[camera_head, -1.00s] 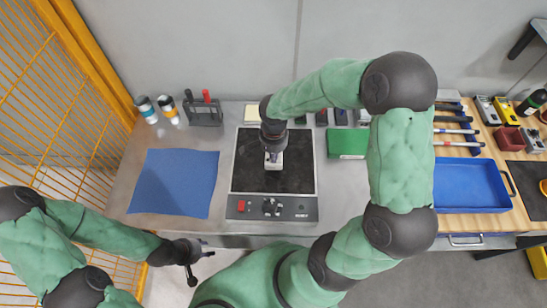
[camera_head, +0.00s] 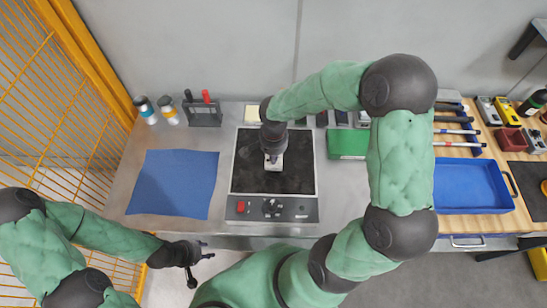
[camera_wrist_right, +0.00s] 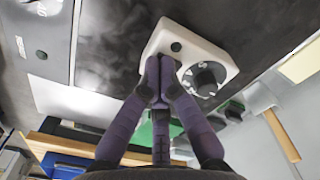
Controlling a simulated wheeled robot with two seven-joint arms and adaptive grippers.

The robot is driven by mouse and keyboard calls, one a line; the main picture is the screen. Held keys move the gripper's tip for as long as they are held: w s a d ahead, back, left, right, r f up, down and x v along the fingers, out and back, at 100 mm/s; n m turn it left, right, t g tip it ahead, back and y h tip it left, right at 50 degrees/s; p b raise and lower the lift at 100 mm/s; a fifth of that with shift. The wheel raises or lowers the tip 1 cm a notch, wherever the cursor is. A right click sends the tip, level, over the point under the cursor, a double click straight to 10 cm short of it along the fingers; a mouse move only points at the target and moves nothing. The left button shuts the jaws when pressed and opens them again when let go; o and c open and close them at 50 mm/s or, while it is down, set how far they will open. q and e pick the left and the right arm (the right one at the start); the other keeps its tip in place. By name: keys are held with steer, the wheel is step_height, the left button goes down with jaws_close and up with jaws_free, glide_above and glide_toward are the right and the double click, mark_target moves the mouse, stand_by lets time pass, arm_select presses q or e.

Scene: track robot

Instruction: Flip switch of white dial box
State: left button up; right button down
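The white dial box (camera_wrist_right: 209,51) lies on a black plate in the right wrist view, with a round black dial and a small dark round spot on its face. In the head view the white dial box (camera_head: 273,165) is partly hidden under my right gripper. My right gripper (camera_wrist_right: 160,68) has its fingertips close together at the box's near edge, beside the dial; I cannot tell whether they touch it. No switch shows clearly; the fingers may cover it. My left gripper (camera_head: 202,252) hangs in front of the table at the lower left, away from the box; its fingers look apart.
The black plate (camera_head: 250,178) has a front panel with a red button and knobs. A blue cloth (camera_head: 172,184) lies to its left. A green box (camera_head: 348,144) and a blue tray (camera_head: 470,186) are to the right. Bottles and a tool rack (camera_head: 203,113) stand at the back left.

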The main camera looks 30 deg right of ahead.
steer(key=shift+r+p, duration=2.1)
steer(key=shift+r, duration=1.4)
arm_select(q)
step_height(320, 180, up, 4)
steer(key=shift+r, duration=0.15)
steer(key=shift+s+a, duration=0.1)
arm_select(e)
steer(key=shift+s+f, duration=0.1)
steer(key=shift+f, duration=0.05)
